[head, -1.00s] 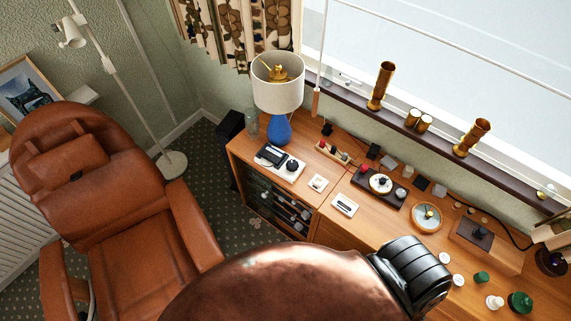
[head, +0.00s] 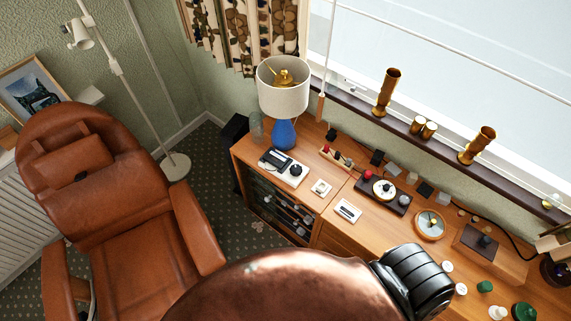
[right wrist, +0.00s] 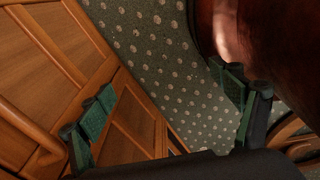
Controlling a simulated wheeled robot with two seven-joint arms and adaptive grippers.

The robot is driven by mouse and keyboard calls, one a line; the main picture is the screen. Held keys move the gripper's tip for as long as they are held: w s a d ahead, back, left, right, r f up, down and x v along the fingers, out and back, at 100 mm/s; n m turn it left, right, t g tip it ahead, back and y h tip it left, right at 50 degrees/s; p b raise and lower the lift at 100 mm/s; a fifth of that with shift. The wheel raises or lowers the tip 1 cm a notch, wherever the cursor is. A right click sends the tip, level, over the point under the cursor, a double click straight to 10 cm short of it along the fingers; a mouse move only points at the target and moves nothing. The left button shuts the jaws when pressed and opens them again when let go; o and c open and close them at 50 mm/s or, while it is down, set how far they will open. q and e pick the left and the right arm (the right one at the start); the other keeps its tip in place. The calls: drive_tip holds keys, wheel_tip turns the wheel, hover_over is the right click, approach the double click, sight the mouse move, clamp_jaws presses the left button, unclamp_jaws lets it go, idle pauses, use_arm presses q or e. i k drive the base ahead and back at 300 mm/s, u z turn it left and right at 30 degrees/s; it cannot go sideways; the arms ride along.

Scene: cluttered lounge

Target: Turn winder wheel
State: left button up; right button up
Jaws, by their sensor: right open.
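In the head view, a dark base with a round white disc (head: 384,189) and a red knob stands on the wooden sideboard (head: 330,225). A wooden box with a dark top and knob (head: 483,243) stands to its right. I cannot tell for certain which of these carries the winder wheel. My right gripper (right wrist: 168,85) is open and empty in the right wrist view, its green-padded fingers wide apart. Wooden panelling and dotted carpet show beyond it, and neither device is in that view. My left gripper is not in view.
A blue lamp (head: 283,134), a round dial (head: 430,224) and small white and green pieces share the sideboard. A brown leather chair (head: 130,200) stands at the left, a floor lamp (head: 176,166) behind it. Dotted carpet (head: 222,195) lies open between chair and sideboard.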

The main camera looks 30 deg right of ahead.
sight(295, 170)
drive_tip(key=u, duration=0.05)
drive_tip(key=k, duration=0.5)
drive_tip(key=u, duration=1.3)
drive_tip(key=i, duration=0.8)
drive_tip(key=z, duration=1.95)
